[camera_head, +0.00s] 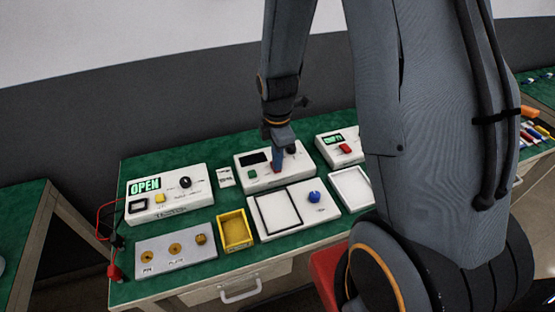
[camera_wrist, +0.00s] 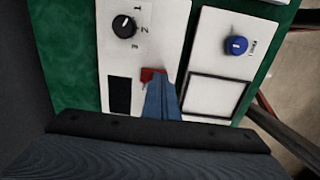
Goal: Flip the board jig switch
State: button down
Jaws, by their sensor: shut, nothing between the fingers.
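A white box (camera_head: 243,163) on the bench has a dark display, a green button, a black knob (camera_head: 291,148) and a small red part. In the wrist view the red part (camera_wrist: 150,74) looks like a rocker or switch between the black knob (camera_wrist: 124,26) and the dark display (camera_wrist: 120,95). My gripper (camera_head: 277,165) is shut and empty, pointing down at the red part. In the wrist view its fingertips (camera_wrist: 162,82) are right beside the red part and partly hide it; I cannot tell if they touch. No readable label names the board jig.
A white panel with a black square frame (camera_head: 278,212) and a blue knob (camera_head: 314,197) lies in front. A yellow tray (camera_head: 235,230), a grey plate with brass parts (camera_head: 175,251) and a box reading OPEN (camera_head: 168,195) stand left. A box with a red button (camera_head: 345,149) is right.

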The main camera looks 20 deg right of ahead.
jog(key=shift+w+f, duration=0.2)
jog(key=shift+f, duration=0.05)
dwell(0.3)
jog(key=shift+w+r, duration=0.1)
jog(key=shift+r, duration=0.05)
jog(key=shift+w+r+p, duration=0.25)
jog(key=shift+r+p, duration=0.15)
jog(key=shift+p, duration=0.45)
jog(key=r+p, duration=0.1)
jog(key=r, duration=0.1)
jog(key=s+r+p, duration=0.1)
jog(key=p, duration=0.1)
jog(key=shift+r, duration=0.35)
notch_tip(320, 180, up, 10)
jog(key=b, duration=0.2)
jog(key=shift+s+b, duration=0.15)
jog(key=shift+b, duration=0.25)
jog(key=shift+f, duration=0.1)
